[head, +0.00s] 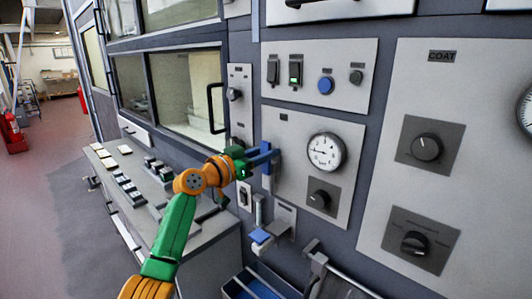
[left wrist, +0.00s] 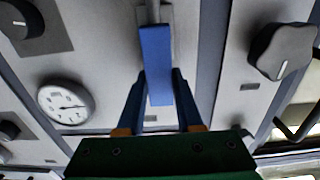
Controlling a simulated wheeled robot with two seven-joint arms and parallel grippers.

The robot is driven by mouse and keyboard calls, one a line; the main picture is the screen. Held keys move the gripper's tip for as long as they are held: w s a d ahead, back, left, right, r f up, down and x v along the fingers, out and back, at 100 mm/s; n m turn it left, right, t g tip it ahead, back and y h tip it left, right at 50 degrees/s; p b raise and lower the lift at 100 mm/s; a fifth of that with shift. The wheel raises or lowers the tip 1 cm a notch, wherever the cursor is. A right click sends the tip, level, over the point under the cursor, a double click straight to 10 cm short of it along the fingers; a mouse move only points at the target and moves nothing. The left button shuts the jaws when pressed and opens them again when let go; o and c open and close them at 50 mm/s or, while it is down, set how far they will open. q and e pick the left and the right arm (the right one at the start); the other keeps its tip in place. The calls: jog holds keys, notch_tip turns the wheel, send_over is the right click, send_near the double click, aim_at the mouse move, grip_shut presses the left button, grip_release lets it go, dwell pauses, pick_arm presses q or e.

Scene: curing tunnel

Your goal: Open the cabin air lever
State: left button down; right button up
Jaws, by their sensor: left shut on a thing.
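A lever with a flat blue handle (left wrist: 155,60) and a grey stem stands on a light grey panel in the left wrist view. The handle also shows in the head view (head: 267,181), left of the round gauge. My left gripper (head: 265,154) is shut on this blue handle; in the left wrist view its dark blue fingers (left wrist: 156,84) lie on either side of it. The lever's label cannot be read, and the gripper hides part of the handle in the head view. My right gripper is not in view.
A white gauge (head: 326,152) and a black knob (head: 319,198) sit right of the lever. A second blue-ended lever (head: 261,236) is below. A black door handle (head: 216,108) and a narrow panel of knobs (head: 238,94) are close on the left.

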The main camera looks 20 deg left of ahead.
pick_arm(q)
jog(key=shift+r, duration=0.25)
jog(key=c, duration=0.7)
grip_release()
jog(key=shift+o, duration=0.7)
jog(key=shift+w+f, duration=0.1)
jog(key=shift+f, duration=0.1)
jog(key=b+v, duration=0.4)
jog(key=v, duration=0.3)
